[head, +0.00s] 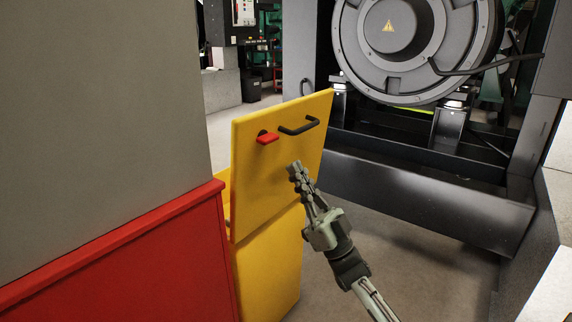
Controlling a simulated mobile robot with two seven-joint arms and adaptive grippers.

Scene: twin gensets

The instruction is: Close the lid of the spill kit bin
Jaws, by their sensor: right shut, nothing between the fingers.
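The spill kit bin is yellow, and its front body (268,262) stands on the floor beside a red cabinet. Its lid (272,180) stands up steeply above the body, with its broad face toward me. A black handle (299,126) and a small red latch (267,138) sit near the lid's top edge. My right gripper (295,170) is shut and empty, in front of the lid's right part and below the handle. I cannot tell whether its fingertips touch the lid. The bin's opening is mostly hidden behind the lid. My left gripper is not in view.
A red cabinet (130,262) and a grey block (100,120) fill the left side, close to the bin. A dark genset frame (420,195) with a large round housing (405,50) stands behind. Some grey floor (400,260) is clear to the right of the bin.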

